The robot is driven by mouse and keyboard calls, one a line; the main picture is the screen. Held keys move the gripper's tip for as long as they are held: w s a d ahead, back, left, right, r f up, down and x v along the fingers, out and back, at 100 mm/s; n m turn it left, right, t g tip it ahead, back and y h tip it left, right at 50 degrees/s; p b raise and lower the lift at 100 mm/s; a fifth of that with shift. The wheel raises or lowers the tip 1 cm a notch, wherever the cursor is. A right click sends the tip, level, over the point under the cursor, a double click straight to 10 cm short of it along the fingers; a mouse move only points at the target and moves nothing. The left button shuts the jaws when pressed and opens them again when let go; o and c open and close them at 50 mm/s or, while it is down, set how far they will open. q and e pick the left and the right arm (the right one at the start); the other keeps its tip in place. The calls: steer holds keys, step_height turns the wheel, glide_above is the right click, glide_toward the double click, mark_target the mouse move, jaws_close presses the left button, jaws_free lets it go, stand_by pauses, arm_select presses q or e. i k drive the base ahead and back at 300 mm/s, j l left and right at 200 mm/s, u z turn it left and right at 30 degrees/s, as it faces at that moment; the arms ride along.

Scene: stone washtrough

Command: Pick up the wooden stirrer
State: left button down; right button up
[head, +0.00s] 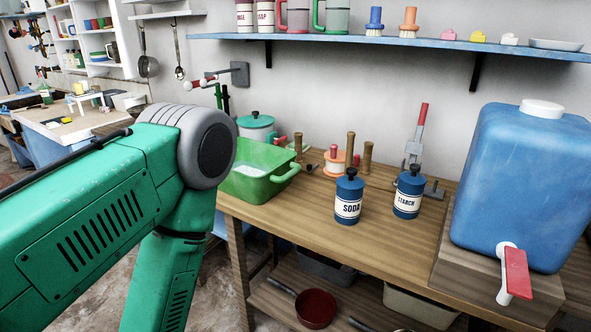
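I cannot make out a wooden stirrer for certain. Upright brown wooden pieces (367,157) stand behind the soda canister on the wooden table, and I cannot tell whether one of them is the stirrer. My green left arm fills the left foreground, bent at a grey joint, and its lower part runs down out of the picture. It hides part of the floor and the area left of the table. Neither of my grippers shows.
The wooden table (395,245) holds a green basin (262,188), a blue SODA canister (348,198), a blue STARCH canister (409,193) and a large blue water container (515,190) with a red tap. A blue shelf (400,41) hangs above. The table's front middle is clear.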

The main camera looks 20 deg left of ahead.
mark_target(351, 135)
steer(key=l+u, duration=0.6)
steer(key=l, duration=0.2)
steer(key=u, duration=0.55)
steer(key=i+u, duration=0.1)
steer(key=u, duration=0.95)
steer(key=l+u, duration=0.1)
steer(key=u, duration=1)
steer(key=l+u, duration=0.15)
steer(key=u, duration=0.35)
steer(key=l+u, duration=0.1)
steer(key=u, duration=0.45)
steer(key=l+u, duration=0.1)
steer(key=u, duration=0.45)
steer(key=z, duration=0.85)
